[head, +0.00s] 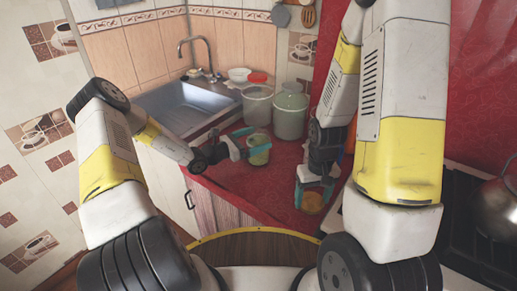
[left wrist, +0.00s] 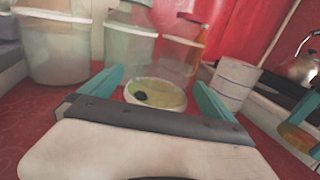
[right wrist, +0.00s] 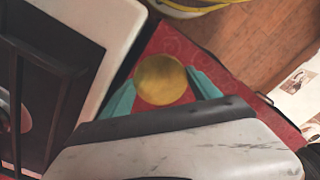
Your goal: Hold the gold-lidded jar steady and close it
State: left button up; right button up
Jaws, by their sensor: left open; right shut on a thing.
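The open jar (head: 259,155) stands upright on the red counter, with yellow-green contents. In the left wrist view the open jar (left wrist: 156,95) shows its pale rim and a dark spot inside. My left gripper (head: 246,143) is open, its teal fingers at either side of the jar's near part; I cannot tell whether they touch it. My right gripper (head: 314,183) is shut on the gold lid (head: 312,203), to the right of the jar and apart from it. In the right wrist view the round gold lid (right wrist: 161,79) sits between the teal fingers.
A clear bin (head: 257,106) and a green canister (head: 290,115) stand behind the jar. A sink (head: 185,103) is at the back left. A stove with a kettle (head: 495,208) is at the right. A white cylinder (left wrist: 236,82) stands right of the jar.

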pick_arm(q)
jog(key=shift+w+d, duration=0.35)
jog(key=shift+d, duration=0.15)
jog(key=c, duration=2.1)
jog(key=shift+r, duration=0.1)
